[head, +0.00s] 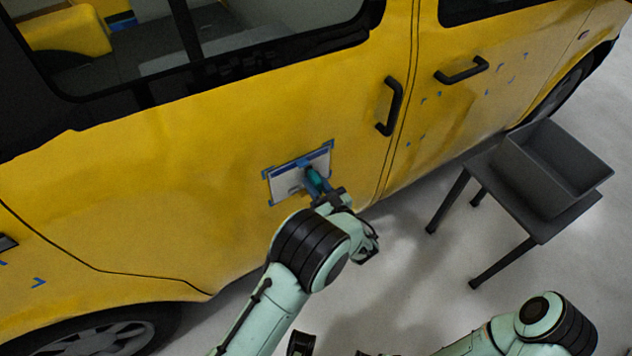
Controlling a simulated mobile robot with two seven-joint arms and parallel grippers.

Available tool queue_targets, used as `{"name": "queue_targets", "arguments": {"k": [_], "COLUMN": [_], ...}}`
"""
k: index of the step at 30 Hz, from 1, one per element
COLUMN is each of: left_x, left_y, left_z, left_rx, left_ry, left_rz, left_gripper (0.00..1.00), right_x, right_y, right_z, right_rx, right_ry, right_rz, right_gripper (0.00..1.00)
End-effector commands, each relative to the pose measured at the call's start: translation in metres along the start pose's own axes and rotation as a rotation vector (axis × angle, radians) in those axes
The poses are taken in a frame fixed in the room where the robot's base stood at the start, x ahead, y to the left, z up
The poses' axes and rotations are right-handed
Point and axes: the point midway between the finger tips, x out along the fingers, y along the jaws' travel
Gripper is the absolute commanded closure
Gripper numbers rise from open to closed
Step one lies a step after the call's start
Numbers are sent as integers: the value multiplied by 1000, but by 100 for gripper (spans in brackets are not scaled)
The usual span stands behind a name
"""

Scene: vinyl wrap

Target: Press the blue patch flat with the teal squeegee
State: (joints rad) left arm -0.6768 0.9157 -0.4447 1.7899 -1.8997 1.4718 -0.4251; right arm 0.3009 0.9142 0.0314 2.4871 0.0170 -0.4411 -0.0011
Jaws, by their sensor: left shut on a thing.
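The patch (283,183) is a pale sheet with blue corners and edging on the yellow van's side door. Its lower right part is hidden behind the squeegee and my gripper. My left gripper (325,194) is shut on the teal squeegee (314,180). The squeegee's head is at the patch's right half. I cannot tell whether its edge touches the surface. My right arm shows at the bottom right, but its gripper is not clearly in view.
The yellow van (130,190) fills the left and middle. Black door handles (390,106) stand out right of the patch. A grey bin (560,165) sits on a dark stand (500,185) at the right. Small blue marks dot the right panel. The floor between van and stand is clear.

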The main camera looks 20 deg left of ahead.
Motion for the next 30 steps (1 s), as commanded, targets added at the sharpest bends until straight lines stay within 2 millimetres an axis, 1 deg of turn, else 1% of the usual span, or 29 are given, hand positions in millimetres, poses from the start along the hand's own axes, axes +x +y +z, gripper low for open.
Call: {"name": "queue_targets", "arguments": {"k": [9,12,23,30], "left_x": [1,1,1,1], "left_y": [19,22,24,37], "left_z": [2,1,1,1], "left_rx": [1,1,1,2], "left_ry": [-2,-2,-1,-2], "left_rz": [3,3,3,4], "left_gripper": [99,99,99,99], "right_x": [-7,-7,-8,-12], "right_y": [-2,-3,-3,-4], "right_z": [0,0,0,0], "right_rx": [-1,-1,-1,-1], "right_ry": [2,2,2,3], "right_rz": [-1,-1,-1,-1], "right_gripper": [57,57,57,57]}}
